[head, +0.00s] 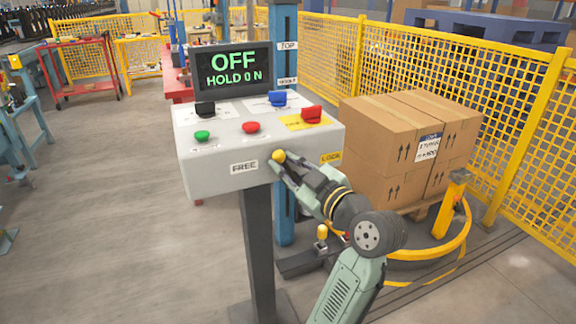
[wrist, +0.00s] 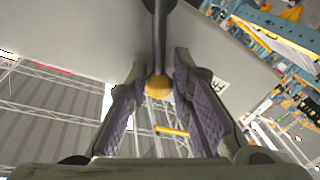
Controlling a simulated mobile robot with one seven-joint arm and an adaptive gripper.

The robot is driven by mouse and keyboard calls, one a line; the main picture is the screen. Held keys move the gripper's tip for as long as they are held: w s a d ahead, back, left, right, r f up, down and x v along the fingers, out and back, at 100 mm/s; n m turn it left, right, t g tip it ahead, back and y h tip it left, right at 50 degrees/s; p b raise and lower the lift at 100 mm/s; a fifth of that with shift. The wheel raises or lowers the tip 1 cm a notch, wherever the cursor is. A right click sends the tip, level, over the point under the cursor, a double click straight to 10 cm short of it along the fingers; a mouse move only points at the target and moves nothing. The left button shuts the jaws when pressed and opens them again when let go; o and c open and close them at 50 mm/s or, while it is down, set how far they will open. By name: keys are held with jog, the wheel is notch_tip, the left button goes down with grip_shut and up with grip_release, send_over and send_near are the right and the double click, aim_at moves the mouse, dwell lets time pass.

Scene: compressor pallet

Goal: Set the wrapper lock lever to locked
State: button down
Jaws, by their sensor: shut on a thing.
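The lock lever ends in a yellow ball knob (head: 278,155) on the front face of the grey control box (head: 215,172). The knob stands between the FREE label (head: 244,167) at left and the yellow LOCK label (head: 331,158) at right, nearer FREE. My gripper (head: 279,164) reaches up from the lower right and is shut on the lever at its knob. In the wrist view the lever's dark rod (wrist: 159,35) comes down from the top to its yellow knob, between the two finger pads. The lever's pivot is hidden in the head view.
The box top carries a screen (head: 232,70) reading OFF, HOLD 0 N, black, blue and red switches, and green and red buttons. Stacked cartons (head: 400,150) stand on a pallet at right, beside a yellow curved guard (head: 440,248).

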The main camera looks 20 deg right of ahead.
aim_at(306, 151)
jog(key=shift+d, duration=0.15)
dwell(0.4)
jog(key=d+m, duration=0.1)
jog(key=m, duration=0.1)
jog(key=d+m+t, duration=0.1)
jog(key=m, duration=0.2)
jog(key=shift+d+r+m, duration=0.3)
jog(key=shift+d+m, duration=0.1)
jog(key=d+m, duration=0.1)
jog(key=m, duration=0.1)
jog(key=m+t, duration=0.1)
jog(key=m, duration=0.1)
jog(key=shift+d+f+h, duration=0.1)
jog(key=shift+d+h, duration=0.3)
jog(key=shift+w+d+f+m+t+h, duration=0.15)
jog(key=shift+d+f+m+h, duration=0.15)
jog(key=shift+m, duration=0.55)
jog(key=shift+s+d+f+m+t+h, duration=0.15)
jog(key=shift+d+m, duration=0.25)
jog(key=shift+m, duration=0.45)
jog(key=shift+r, duration=0.1)
jog(key=c, duration=1.5)
grip_release()
jog(key=shift+w+d, duration=0.1)
jog(key=shift+o, duration=0.3)
